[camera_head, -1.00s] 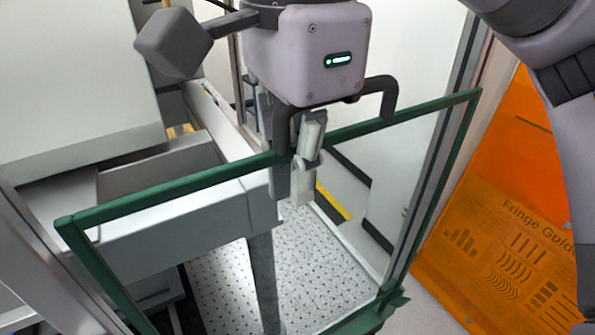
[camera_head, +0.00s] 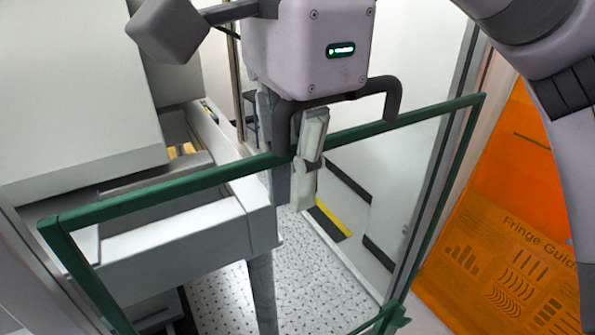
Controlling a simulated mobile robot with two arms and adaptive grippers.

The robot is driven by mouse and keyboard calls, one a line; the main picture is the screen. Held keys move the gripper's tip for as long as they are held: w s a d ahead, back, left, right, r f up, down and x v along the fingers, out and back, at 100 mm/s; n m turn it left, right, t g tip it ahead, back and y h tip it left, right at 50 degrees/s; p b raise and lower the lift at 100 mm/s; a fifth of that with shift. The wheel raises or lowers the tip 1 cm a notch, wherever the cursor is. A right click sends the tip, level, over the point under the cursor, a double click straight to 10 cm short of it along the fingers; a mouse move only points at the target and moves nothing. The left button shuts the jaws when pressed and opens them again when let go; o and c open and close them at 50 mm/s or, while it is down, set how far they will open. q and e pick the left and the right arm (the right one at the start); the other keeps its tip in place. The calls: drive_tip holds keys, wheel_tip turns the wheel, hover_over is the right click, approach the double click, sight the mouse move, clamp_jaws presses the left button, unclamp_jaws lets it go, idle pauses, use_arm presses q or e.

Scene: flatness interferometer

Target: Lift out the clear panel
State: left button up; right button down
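The clear panel (camera_head: 180,184) is a see-through sheet in a dark green frame with a dark bracket handle (camera_head: 390,92) along its top rail. It stands on edge, tilted in the picture, across the middle of the head view. My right gripper (camera_head: 300,165) comes down from above at the handle and top rail. Its fingers appear shut on the panel at the handle's left part; the gripper body hides some of the contact. A green tab shows at the panel's lower right corner; the rest of its lower edge is out of the picture. My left gripper is not in view.
A grey-white machine (camera_head: 75,90) with a beam and post (camera_head: 262,290) stands behind the panel at left. An orange "Fringe Guide" sheet (camera_head: 500,235) is at right. A speckled floor (camera_head: 305,270) and a yellow-black strip (camera_head: 330,220) show through the panel.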

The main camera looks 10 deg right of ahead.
drive_tip(key=s+d+r+b, duration=0.1)
drive_tip(key=s+d, duration=0.3)
drive_tip(key=s, duration=0.7)
drive_tip(key=shift+s+r, duration=0.2)
drive_tip(key=shift+r, duration=0.3)
idle(0.9)
